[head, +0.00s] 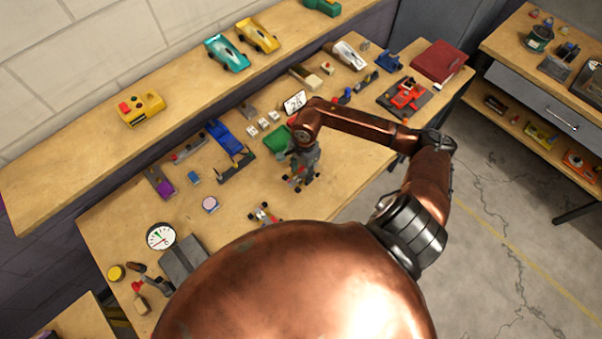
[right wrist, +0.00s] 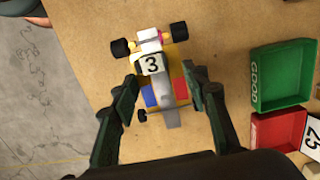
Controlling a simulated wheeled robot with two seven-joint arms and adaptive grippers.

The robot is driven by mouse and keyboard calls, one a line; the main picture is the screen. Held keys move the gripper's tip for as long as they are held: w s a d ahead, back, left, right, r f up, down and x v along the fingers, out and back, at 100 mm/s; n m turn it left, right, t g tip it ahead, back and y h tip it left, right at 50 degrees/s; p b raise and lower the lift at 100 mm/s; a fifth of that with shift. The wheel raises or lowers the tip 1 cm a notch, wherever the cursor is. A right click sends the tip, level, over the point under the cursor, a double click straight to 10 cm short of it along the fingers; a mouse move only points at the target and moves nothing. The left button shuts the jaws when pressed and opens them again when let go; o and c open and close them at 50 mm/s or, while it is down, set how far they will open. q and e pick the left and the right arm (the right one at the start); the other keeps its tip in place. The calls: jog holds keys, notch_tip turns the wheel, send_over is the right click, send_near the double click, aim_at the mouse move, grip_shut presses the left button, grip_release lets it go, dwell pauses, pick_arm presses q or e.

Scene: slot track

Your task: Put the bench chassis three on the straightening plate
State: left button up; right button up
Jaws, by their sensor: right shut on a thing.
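The bench chassis three (right wrist: 158,84) is in the right wrist view, with a white front, a number 3 plate and black wheels. My right gripper (right wrist: 160,93) is shut on it, one finger on each side. In the head view the right gripper (head: 305,165) is over the middle of the bench, with the chassis (head: 296,180) partly hidden below it. I cannot tell whether its wheels touch the bench. A dark grey plate (head: 183,262), which looks like the straightening plate, lies at the bench's near left, partly hidden by my body. My left gripper is not in view.
Another small chassis (head: 263,214) stands between the gripper and the grey plate. A round dial (head: 160,236) is beside the plate. A green tray (right wrist: 285,75) marked GOOD and a red tray (right wrist: 280,130) are beside the gripper. A blue car body (head: 222,134) lies farther left.

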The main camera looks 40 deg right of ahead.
aim_at(301, 170)
jog(key=shift+w+d+f, duration=0.25)
jog(key=shift+w+f, duration=0.15)
jog(key=shift+f, duration=0.1)
jog(key=shift+w+d+f, duration=0.25)
jog(key=shift+w+f, duration=0.1)
jog(key=shift+f, duration=0.15)
jog(key=shift+w+d+f, duration=0.2)
jog(key=shift+w+f, duration=0.05)
jog(key=shift+f, duration=0.5)
notch_tip(301, 170, down, 2)
jog(key=shift+w+f+p, duration=0.1)
jog(key=shift+f+p, duration=0.15)
jog(key=shift+p, duration=0.4)
jog(key=shift+f, duration=0.15)
jog(key=o, duration=1.2)
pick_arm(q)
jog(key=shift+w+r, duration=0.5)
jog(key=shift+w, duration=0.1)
